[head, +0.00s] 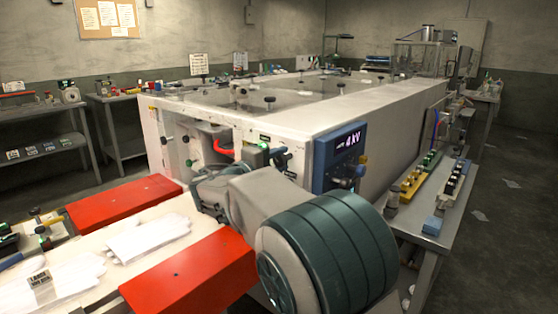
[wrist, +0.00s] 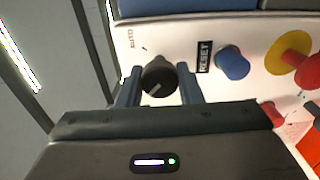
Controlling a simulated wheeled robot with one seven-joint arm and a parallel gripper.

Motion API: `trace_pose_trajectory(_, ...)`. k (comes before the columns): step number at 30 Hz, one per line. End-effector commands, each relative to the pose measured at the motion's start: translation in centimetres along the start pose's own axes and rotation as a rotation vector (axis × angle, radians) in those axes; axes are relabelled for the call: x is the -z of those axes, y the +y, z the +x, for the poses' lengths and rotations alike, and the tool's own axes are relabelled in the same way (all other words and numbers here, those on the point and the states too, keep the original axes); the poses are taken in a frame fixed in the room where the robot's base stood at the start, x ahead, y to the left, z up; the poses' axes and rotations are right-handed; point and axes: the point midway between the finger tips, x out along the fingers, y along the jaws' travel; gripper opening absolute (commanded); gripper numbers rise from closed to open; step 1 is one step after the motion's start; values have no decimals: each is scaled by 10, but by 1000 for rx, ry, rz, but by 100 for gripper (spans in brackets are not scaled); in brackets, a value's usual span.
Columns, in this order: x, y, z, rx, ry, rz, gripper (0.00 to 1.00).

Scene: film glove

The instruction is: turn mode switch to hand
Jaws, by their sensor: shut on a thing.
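The mode switch (wrist: 158,76) is a round black knob on a white panel in the wrist view. A pale pointer line on it points to the lower left. A small AUTO label (wrist: 131,38) stands above and left of it; another small mark at its left is too small to read. My gripper (wrist: 159,84) has its two blue fingers on either side of the knob, shut on it. In the head view my arm covers the front of the machine, and I cannot make out the fingers or the knob there.
Beside the knob are a RESET label (wrist: 204,56), a blue button (wrist: 232,63) and a red button on a yellow base (wrist: 291,60). In the head view a blue panel reading 4 kV (head: 347,142) and red covers (head: 192,277) lie close to my arm.

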Motion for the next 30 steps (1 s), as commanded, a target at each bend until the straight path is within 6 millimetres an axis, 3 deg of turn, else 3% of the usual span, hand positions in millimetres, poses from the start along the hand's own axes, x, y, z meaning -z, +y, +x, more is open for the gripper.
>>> trace_pose_trajectory(10,0,-2,0,2,-1,-4,10)
trace_pose_trajectory(11,0,-2,0,2,-1,-4,38)
trace_pose_trajectory(12,0,-2,0,2,-1,-4,49)
trace_pose_trajectory(13,0,-2,0,2,-1,-4,53)
trace_pose_trajectory(23,0,0,-3,0,1,-1,53)
trace_pose_trajectory(30,1,-1,-40,0,5,-2,53)
